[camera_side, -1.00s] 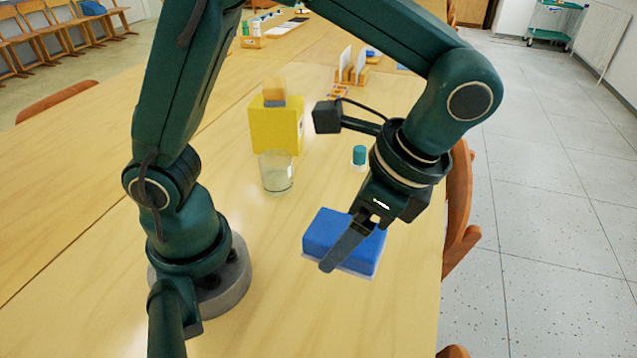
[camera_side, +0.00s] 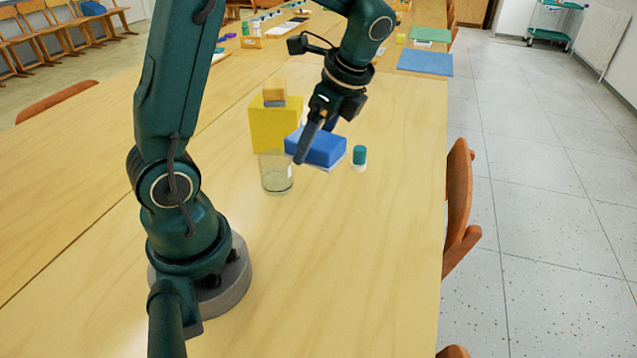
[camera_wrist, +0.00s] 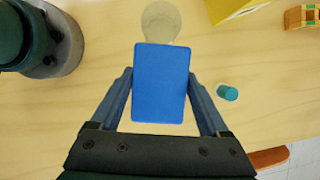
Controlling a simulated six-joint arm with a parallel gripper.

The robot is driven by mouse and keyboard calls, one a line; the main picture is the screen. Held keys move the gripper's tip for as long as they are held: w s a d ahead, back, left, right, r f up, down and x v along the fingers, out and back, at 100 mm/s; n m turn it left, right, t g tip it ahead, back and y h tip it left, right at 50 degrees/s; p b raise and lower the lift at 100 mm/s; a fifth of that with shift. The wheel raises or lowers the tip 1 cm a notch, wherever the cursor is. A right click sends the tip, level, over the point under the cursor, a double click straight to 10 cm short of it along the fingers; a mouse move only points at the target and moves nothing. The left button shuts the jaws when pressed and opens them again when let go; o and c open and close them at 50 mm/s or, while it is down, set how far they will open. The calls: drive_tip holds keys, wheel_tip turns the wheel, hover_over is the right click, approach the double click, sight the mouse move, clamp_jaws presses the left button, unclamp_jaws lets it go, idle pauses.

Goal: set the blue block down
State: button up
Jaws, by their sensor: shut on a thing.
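The blue block (camera_side: 317,148) is a flat, rounded slab with a pale underside. My gripper (camera_side: 306,144) is shut on it, with one finger on each long side in the wrist view (camera_wrist: 163,92). The block (camera_wrist: 160,78) is held level between the fingers. In the side view it overlaps the lower right of the yellow box and lies between the glass and the small teal-capped jar. Whether its underside touches the table is hard to tell.
A clear glass (camera_side: 276,174) stands just left of the block, and a yellow box (camera_side: 270,126) carrying a smaller orange-and-grey block (camera_side: 274,93) stands behind. A teal-capped jar (camera_side: 359,158) stands close to the right. The table (camera_side: 350,250) in front is clear.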

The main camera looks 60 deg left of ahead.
drive_tip(key=s+a+n, duration=0.2)
drive_tip(key=a, duration=0.3)
hover_over(337, 201)
drive_tip(key=shift+n+g+h, duration=0.3)
drive_tip(key=shift+g+h, duration=0.1)
drive_tip(key=f, duration=0.4)
drive_tip(key=d+f, duration=0.1)
drive_tip(key=f, duration=0.1)
drive_tip(key=shift+w+f, duration=0.3)
drive_tip(key=shift+w, duration=0.1)
drive_tip(key=shift+f, duration=2.05)
drive_tip(key=shift+f, duration=0.1)
drive_tip(key=o, duration=1.3)
